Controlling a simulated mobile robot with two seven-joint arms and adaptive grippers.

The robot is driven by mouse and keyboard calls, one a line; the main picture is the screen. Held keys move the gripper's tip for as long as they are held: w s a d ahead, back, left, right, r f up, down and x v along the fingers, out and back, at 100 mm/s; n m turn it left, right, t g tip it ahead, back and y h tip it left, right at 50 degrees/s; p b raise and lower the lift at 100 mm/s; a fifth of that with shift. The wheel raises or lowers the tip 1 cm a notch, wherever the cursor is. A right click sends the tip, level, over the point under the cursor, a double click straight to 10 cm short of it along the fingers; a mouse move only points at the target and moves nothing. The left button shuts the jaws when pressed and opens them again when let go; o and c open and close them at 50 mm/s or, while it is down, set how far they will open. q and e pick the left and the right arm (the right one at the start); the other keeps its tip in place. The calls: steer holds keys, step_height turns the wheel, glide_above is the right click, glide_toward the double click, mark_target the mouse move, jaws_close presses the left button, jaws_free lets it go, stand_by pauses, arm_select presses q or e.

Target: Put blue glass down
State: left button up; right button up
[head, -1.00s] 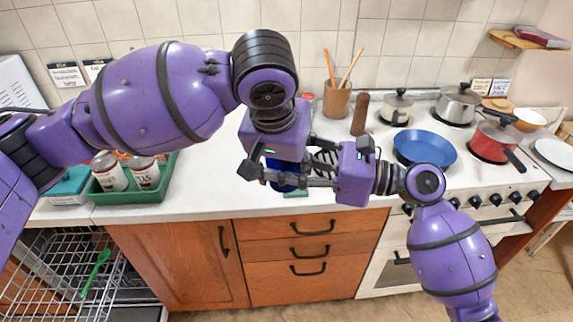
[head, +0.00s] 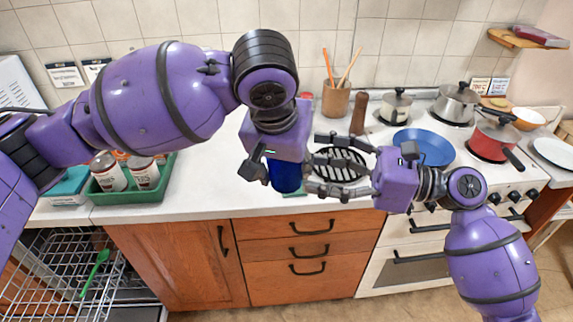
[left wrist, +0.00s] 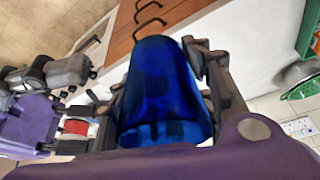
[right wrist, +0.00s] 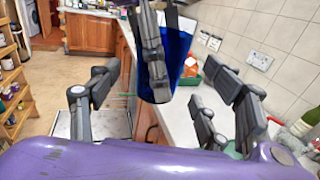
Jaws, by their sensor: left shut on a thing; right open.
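The blue glass (head: 286,177) is a deep blue tumbler near the front edge of the counter, partly hidden by my left gripper. My left gripper (head: 277,168) is shut on it, and the left wrist view shows the fingers on both sides of the glass (left wrist: 165,92). I cannot tell whether its base touches the counter. My right gripper (head: 316,165) is open and empty, just right of the glass and apart from it. In the right wrist view the glass (right wrist: 180,50) is beyond the open fingers, partly behind a left finger.
A black slatted trivet (head: 341,160) lies on the white counter (head: 215,190) behind my right gripper. A green tray (head: 165,182) with cans is on the left. A utensil pot (head: 335,98) and pepper mill (head: 359,114) stand at the back. A blue pan (head: 424,147) is on the stove.

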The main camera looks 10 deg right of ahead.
steer(key=v, duration=0.5)
steer(key=s+f+n+t+h, duration=0.1)
steer(key=s+f+n+h, duration=0.4)
steer(key=f, duration=1)
steer(key=s+d+f+n+h, duration=0.1)
steer(key=s+f+n+h, duration=0.5)
steer(key=f+n, duration=0.4)
steer(key=s+d+f+n+t+h, duration=0.1)
steer(key=s+f+n+h, duration=0.4)
steer(key=f, duration=1.4)
steer(key=shift+s+f+n+t, duration=0.35)
steer(key=shift+s+n, duration=0.3)
steer(key=shift+n, duration=0.75)
steer(key=shift+d, duration=0.1)
